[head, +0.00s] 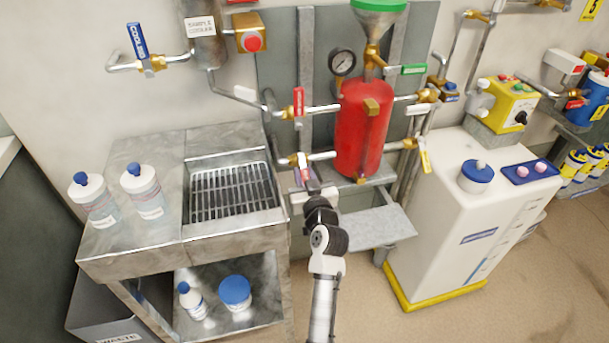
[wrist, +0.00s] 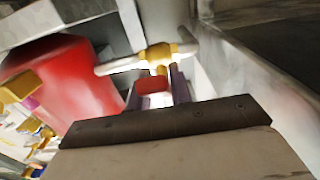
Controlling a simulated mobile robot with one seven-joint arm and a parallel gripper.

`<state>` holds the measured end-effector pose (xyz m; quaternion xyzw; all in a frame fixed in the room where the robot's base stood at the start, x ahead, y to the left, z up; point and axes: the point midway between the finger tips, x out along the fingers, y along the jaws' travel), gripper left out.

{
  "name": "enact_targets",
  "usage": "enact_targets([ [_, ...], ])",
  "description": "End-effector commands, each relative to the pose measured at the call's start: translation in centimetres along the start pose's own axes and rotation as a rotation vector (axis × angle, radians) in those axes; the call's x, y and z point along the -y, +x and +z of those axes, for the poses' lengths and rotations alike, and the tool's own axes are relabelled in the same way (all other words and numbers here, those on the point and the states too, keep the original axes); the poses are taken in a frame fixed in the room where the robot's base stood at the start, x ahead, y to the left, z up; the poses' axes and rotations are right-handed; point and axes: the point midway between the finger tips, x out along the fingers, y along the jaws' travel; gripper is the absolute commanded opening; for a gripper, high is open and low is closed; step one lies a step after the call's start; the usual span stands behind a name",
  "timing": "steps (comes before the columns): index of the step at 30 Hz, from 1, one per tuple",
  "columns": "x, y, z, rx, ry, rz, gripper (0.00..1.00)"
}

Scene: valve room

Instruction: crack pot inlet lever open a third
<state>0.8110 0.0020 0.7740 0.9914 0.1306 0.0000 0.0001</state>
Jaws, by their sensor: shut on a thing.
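The red pot (head: 363,128) with a green funnel on top stands upright against the back panel. It also shows large at the left in the wrist view (wrist: 62,82). A brass valve (wrist: 158,54) sits on the pipe at the pot's lower left. My gripper (head: 305,178) reaches up to this valve from below. In the wrist view my gripper (wrist: 157,84) has its two fingers around the valve's red lever (wrist: 153,85) and is shut on it. The fingers hide part of the lever. I cannot read any label on it, so its name is not confirmed.
A yellow lever (head: 425,158) is at the pot's lower right. A metal sink bench (head: 150,245) stands close on the left, a white tank (head: 450,225) on the right. A grey shelf (head: 372,228) lies below the pot.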

Motion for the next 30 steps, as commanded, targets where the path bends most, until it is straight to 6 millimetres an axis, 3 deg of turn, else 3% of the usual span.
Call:
enact_targets([
  [14, -0.2, 0.0, 0.3, -0.001, -0.019, -0.017, 0.00],
  [30, -1.4, 0.1, 0.4, -0.004, -0.203, -0.199, 0.00],
])
